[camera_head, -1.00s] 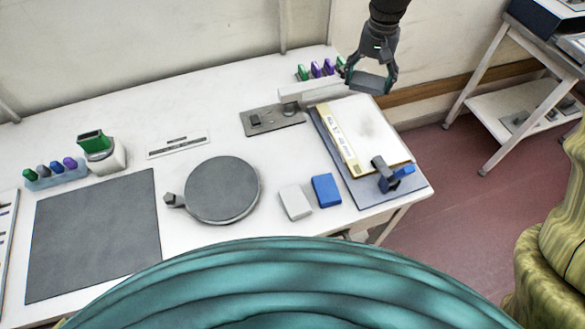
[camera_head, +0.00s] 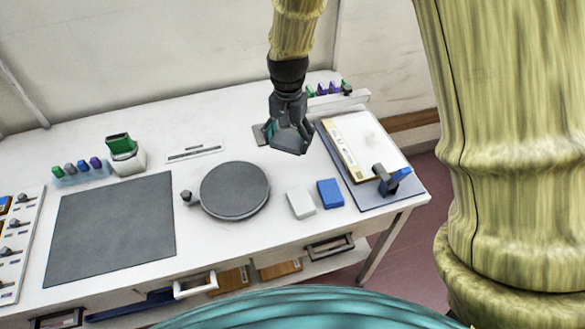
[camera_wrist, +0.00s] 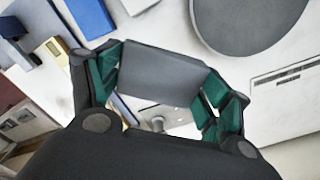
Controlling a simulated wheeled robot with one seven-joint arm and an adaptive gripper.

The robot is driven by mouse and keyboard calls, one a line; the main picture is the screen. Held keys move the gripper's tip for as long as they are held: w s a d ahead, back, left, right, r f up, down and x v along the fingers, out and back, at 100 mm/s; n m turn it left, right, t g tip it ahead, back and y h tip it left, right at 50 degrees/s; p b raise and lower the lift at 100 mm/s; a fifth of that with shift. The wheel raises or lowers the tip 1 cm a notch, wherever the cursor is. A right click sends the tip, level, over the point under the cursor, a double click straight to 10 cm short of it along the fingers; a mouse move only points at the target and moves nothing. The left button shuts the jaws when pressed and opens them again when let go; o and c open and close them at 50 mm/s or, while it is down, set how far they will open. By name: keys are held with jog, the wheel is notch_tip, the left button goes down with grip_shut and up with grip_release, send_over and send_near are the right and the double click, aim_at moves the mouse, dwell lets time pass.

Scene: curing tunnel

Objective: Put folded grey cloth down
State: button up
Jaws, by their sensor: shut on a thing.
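My gripper (camera_head: 290,140) hangs over the white table (camera_head: 110,285), right of the round grey disc (camera_head: 235,190). In the wrist view a grey block-like folded cloth (camera_wrist: 160,78) sits between the two green-padded fingers, and my gripper is shut on it. In the head view the cloth (camera_head: 290,142) shows only in part, hidden by the fingers. It is held above the table, clear of the disc. The grey square mat (camera_head: 110,230) lies flat at the left and is bare.
A white block (camera_head: 301,203) and a blue block (camera_head: 329,193) lie near the front edge. A clipboard with paper (camera_head: 375,140) is at the right. A green-topped stamp (camera_head: 120,148) and a rack of coloured pieces (camera_head: 78,173) stand at the back left. Drawers show below the table.

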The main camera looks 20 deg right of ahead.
jog(key=s+f+m, duration=0.2)
jog(key=s+m, duration=0.1)
jog(key=s, duration=0.1)
jog(key=s+f+m, duration=0.3)
jog(key=s, duration=0.1)
jog(key=s+a+f+m, duration=0.1)
jog(key=s+f+m, duration=0.1)
jog(key=s+m, duration=0.1)
jog(key=shift+s+f+m, duration=0.15)
jog(key=shift+s+m, duration=0.25)
jog(key=shift+s, duration=0.4)
jog(key=p, duration=0.6)
send_over(299, 167)
jog(key=shift+w+f, duration=0.1)
jog(key=shift+f, duration=0.7)
jog(key=shift+f+p, duration=0.9)
jog(key=shift+f, duration=0.9)
jog(key=shift+f, duration=0.1)
jog(key=o, duration=1.1)
jog(key=shift+c, duration=0.2)
jog(key=shift+r, duration=0.2)
notch_tip(299, 167, up, 12)
jog(key=b, duration=0.4)
jog(key=shift+b, duration=0.3)
